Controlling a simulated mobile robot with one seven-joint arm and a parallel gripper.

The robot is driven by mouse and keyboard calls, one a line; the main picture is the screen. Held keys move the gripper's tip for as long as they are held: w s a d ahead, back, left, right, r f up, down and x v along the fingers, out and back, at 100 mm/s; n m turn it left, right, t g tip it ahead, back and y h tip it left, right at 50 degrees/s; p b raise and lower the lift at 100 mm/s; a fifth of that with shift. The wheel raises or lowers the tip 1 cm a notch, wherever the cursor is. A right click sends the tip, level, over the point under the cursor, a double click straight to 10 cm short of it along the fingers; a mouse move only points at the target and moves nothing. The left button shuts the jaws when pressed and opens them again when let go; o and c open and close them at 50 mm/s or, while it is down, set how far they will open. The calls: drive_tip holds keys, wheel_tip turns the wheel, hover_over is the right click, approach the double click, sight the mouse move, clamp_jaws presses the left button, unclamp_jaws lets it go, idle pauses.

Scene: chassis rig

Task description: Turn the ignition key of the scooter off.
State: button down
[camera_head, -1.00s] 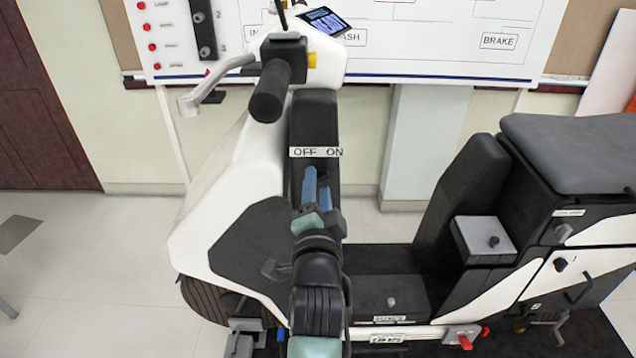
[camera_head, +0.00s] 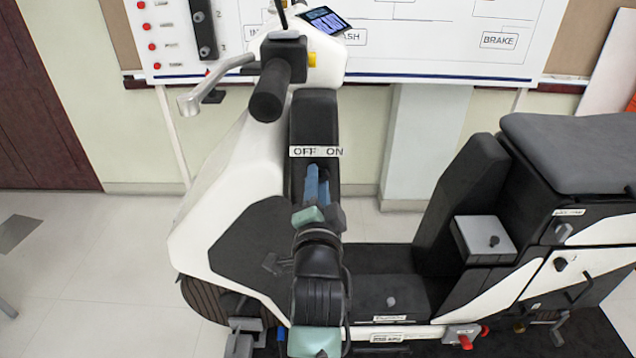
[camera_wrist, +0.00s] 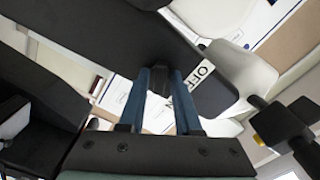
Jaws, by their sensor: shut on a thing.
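The scooter's ignition switch is on the black front column (camera_head: 314,125), under a white label reading OFF on the left and ON on the right (camera_head: 316,152). My gripper (camera_head: 317,172) has its blue fingers up against the column just below that label. In the wrist view the fingers (camera_wrist: 160,76) are shut on a small dark piece, the ignition key (camera_wrist: 159,86). The key is mostly hidden by the fingers, and its exact angle cannot be told. The label also shows in the wrist view (camera_wrist: 203,73), partly covered by a finger.
The handlebar grip (camera_head: 269,92) and brake lever (camera_head: 217,84) stand above and left of my gripper. The seat block (camera_head: 570,150) is at the right, with a grey box (camera_head: 484,238) in front. A whiteboard (camera_head: 430,60) is behind.

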drive_tip(key=n, duration=1.1)
drive_tip(key=shift+f+n+p, duration=0.1)
drive_tip(key=shift+n+p, duration=0.2)
drive_tip(key=shift+n, duration=0.1)
idle(0.4)
drive_tip(key=c, duration=0.8)
unclamp_jaws()
drive_tip(key=shift+c, duration=0.2)
drive_tip(key=shift+s, duration=0.15)
drive_tip(key=s, duration=1.2)
drive_tip(key=shift+s, duration=0.35)
